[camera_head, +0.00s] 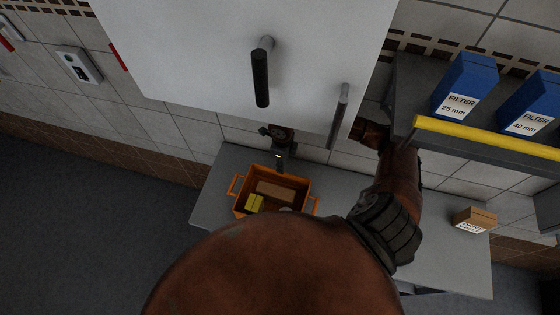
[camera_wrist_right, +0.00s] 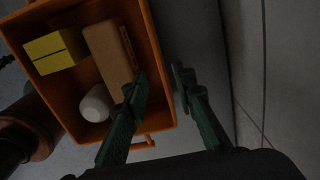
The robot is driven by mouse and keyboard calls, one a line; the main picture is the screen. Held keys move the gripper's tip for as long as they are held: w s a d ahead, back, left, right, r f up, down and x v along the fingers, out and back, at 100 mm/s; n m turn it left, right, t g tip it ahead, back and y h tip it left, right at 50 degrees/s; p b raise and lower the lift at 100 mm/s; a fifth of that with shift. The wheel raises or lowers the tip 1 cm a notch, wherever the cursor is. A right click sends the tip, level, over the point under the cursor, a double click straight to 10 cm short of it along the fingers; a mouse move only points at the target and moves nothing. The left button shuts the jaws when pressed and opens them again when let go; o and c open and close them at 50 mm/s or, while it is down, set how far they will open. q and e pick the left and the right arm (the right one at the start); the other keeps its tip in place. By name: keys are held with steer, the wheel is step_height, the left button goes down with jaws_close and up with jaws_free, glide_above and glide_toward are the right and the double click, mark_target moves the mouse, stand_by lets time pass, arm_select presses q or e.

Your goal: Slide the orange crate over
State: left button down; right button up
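The orange crate (camera_head: 240,199) stands on the grey table. It holds a yellow block (camera_head: 254,203), a brown box (camera_head: 277,191) and a white rounded item, clearest in the right wrist view (camera_wrist_right: 95,103). My right gripper (camera_head: 279,166) points down at the crate's back rim. In the right wrist view, the gripper (camera_wrist_right: 158,82) has its fingers apart, one over the crate's inside and one outside, with the rim between them. I see no clear contact. My left gripper is not in view; a large brown arm part covers the table's front.
A white cabinet (camera_head: 200,45) with dark handles hangs above the crate. A shelf with a yellow rail (camera_head: 485,137) and blue filter boxes (camera_head: 465,88) is at right. A small cardboard box (camera_head: 473,219) stands at the table's right. The table (camera_head: 213,200) is bare left of the crate.

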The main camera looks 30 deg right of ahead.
steer(key=shift+w+a, duration=0.15)
steer(key=shift+f, duration=0.1)
steer(key=shift+f, duration=0.3)
steer(key=shift+f+p, duration=1.05)
steer(key=shift+f, duration=2.45)
steer(key=shift+c, duration=0.2)
jaws_close()
